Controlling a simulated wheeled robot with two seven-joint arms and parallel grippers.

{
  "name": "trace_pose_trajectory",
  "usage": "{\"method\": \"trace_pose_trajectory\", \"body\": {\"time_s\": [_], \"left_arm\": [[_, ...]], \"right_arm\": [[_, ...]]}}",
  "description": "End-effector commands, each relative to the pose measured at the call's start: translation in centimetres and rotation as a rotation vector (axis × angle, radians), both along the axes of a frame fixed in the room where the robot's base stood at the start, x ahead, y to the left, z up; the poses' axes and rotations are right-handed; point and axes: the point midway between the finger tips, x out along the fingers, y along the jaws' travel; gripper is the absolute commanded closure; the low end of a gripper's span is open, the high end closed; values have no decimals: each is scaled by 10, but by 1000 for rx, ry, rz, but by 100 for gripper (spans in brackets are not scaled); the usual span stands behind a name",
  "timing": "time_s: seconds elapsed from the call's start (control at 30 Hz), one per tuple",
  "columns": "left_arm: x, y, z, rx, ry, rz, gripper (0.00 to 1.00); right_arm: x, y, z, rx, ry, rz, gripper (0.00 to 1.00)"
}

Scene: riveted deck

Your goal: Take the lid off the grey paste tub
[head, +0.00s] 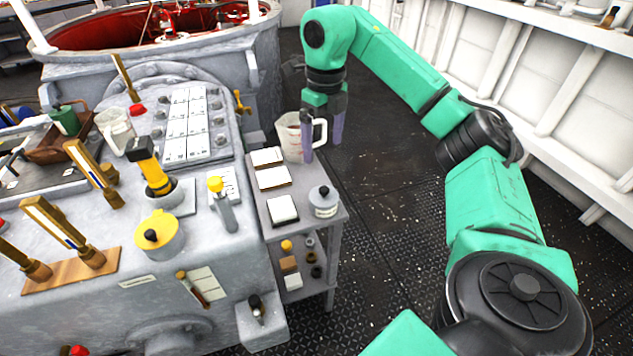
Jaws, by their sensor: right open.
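The grey paste tub (324,208) stands upright on the front right corner of a small grey side table. Its grey lid (323,194) with a dark round knob sits on top. My right gripper (323,146) points down with its two purple-grey fingers apart, beyond the tub and beside the handle of a clear measuring jug. It is apart from the tub and holds nothing that I can see. Whether a finger touches the jug's handle, I cannot tell. My left gripper is not in view.
The measuring jug (291,138) stands at the back of the side table (262,201), with several white-topped blocks along its left side. A yellow lidded pot (160,237) stands on the large grey console at left. The dark deck (390,190) right of the table is clear.

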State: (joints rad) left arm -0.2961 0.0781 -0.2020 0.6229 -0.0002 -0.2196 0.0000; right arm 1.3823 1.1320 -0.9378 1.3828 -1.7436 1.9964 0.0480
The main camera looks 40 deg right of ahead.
Motion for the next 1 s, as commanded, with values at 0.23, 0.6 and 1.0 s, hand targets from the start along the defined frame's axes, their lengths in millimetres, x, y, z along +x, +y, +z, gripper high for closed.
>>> {"method": "trace_pose_trajectory", "body": {"time_s": [0.23,0.6,1.0], "left_arm": [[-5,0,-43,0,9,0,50],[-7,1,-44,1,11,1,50],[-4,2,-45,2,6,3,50]], "right_arm": [[-3,-3,-61,-10,15,-6,0],[-4,-3,-118,-9,13,-4,0],[-4,-3,-143,-7,8,-3,12]]}}
